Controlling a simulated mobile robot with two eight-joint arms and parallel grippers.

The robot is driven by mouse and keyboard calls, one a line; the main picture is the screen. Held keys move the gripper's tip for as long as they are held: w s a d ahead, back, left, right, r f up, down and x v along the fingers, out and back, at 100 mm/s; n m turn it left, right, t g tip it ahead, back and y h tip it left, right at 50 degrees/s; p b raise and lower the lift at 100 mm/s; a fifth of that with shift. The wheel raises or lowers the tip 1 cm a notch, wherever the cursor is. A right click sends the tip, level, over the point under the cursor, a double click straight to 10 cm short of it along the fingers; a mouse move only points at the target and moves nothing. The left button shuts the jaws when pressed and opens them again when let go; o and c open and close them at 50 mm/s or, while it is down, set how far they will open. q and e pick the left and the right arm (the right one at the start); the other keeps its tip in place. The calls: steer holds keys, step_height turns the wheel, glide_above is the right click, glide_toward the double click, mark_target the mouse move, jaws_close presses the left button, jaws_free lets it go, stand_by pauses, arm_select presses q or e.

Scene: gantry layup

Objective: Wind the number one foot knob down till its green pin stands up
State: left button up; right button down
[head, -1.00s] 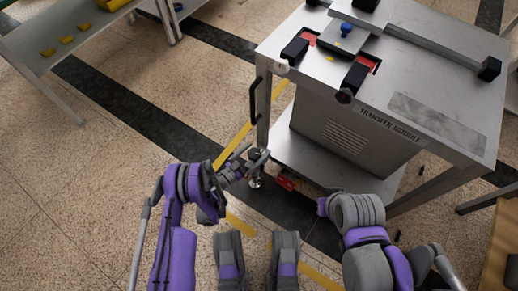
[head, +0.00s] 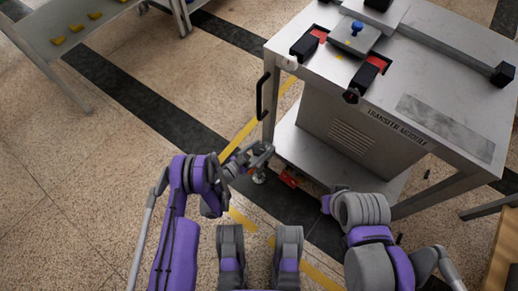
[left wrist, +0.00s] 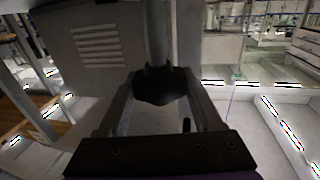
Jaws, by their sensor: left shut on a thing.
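The transfer module cart (head: 440,70) stands at the right in the head view. My left gripper (head: 268,150) is low at its near left leg, just above a foot (head: 259,178) at the floor. In the left wrist view, the fingers of the left gripper (left wrist: 160,98) lie on both sides of a dark foot knob (left wrist: 160,84) beneath the grey leg post (left wrist: 158,35), shut on it. I read no number on the knob. No green pin shows in either view. My right arm shows at the lower right of the head view, but its gripper does not.
A red part (head: 289,178) sits beside the foot, under the cart's lower shelf. A black handle (head: 262,95) stands out from the cart's left side. A bench with yellow pieces (head: 67,42) is at the upper left. The floor left of the cart is clear.

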arm_select(q)
steer(key=m+g+h+b, duration=0.1)
steer(key=m+g+h, duration=0.1)
steer(key=g, duration=0.1)
steer(key=shift+w+m+g, duration=0.1)
steer(key=shift+m+g, duration=0.2)
steer(key=shift+m, duration=0.1)
steer(key=shift+m+g+h+b, duration=0.2)
steer(key=shift+m+g+h, duration=0.45)
steer(key=shift+g, duration=0.45)
steer(key=shift+m+g+h+b, duration=0.15)
steer(key=shift+m+g+h, duration=0.3)
steer(key=shift+m+g, duration=0.55)
steer(key=shift+g, duration=0.5)
steer(key=o, duration=1.4)
steer(key=a, duration=0.3)
steer(key=s+a, duration=0.1)
steer(key=a, duration=0.3)
steer(key=s+a, duration=0.1)
steer(key=a, duration=0.2)
steer(key=shift+a, duration=0.3)
